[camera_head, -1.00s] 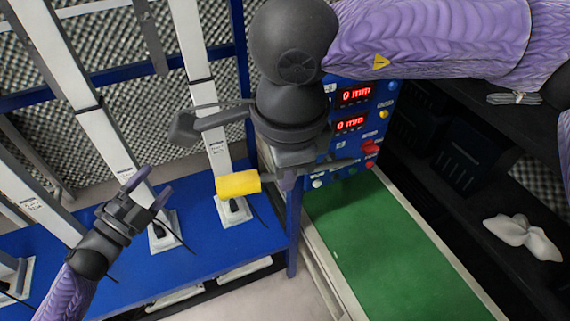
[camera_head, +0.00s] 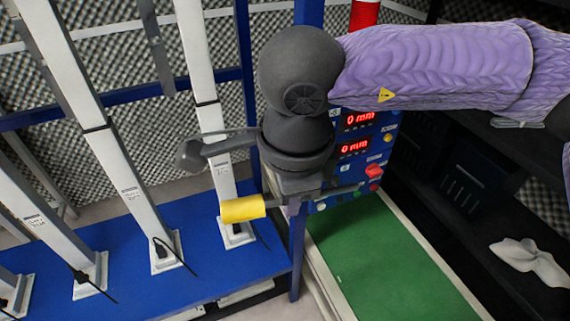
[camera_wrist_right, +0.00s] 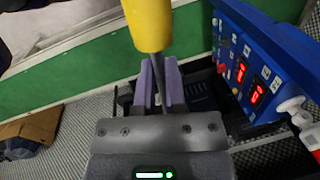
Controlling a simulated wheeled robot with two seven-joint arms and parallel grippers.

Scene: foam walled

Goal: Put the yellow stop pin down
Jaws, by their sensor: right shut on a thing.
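The yellow stop pin (camera_head: 243,209) is a yellow cylinder, lying roughly level in the head view, beside the tip of my right gripper (camera_head: 285,205). In the right wrist view the yellow pin (camera_wrist_right: 148,22) has a dark metal shank that runs down between the purple fingers of my right gripper (camera_wrist_right: 161,80). The gripper is shut on the shank. The pin appears held in the air in front of the blue platform. My left gripper is out of view.
A blue platform (camera_head: 205,275) carries several white upright posts with dark cables. To the right are a green surface (camera_head: 385,255) and a blue control panel (camera_head: 362,160) with red "0 mm" displays. A dark shelf (camera_head: 480,230) holds a pale crumpled item (camera_head: 530,262).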

